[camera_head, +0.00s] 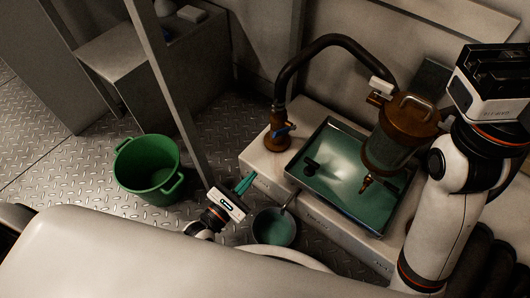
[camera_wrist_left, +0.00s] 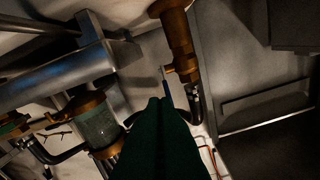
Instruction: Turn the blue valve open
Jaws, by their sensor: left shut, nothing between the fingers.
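The blue valve (camera_head: 283,131) is a small blue handle on the brown pipe fitting (camera_head: 277,143) at the foot of a dark bent hose. In the left wrist view a thin dark-blue piece (camera_wrist_left: 167,88), which looks like the handle, sits beside the brown fitting (camera_wrist_left: 178,42), just beyond my fingertips. My left gripper (camera_head: 245,184) has green fingers, shut and empty, below and left of the valve and apart from it in the head view. Its fingers (camera_wrist_left: 159,102) fill the lower middle of the wrist view. My right arm stands at the right; its fingers do not show.
A metal tray (camera_head: 322,200) lies on the pale base, with a brown-capped glass vessel (camera_head: 388,145) over it. A green bowl (camera_head: 273,227) and a green bucket (camera_head: 147,165) stand on the metal floor. A grey upright post (camera_head: 172,85) rises left of the valve.

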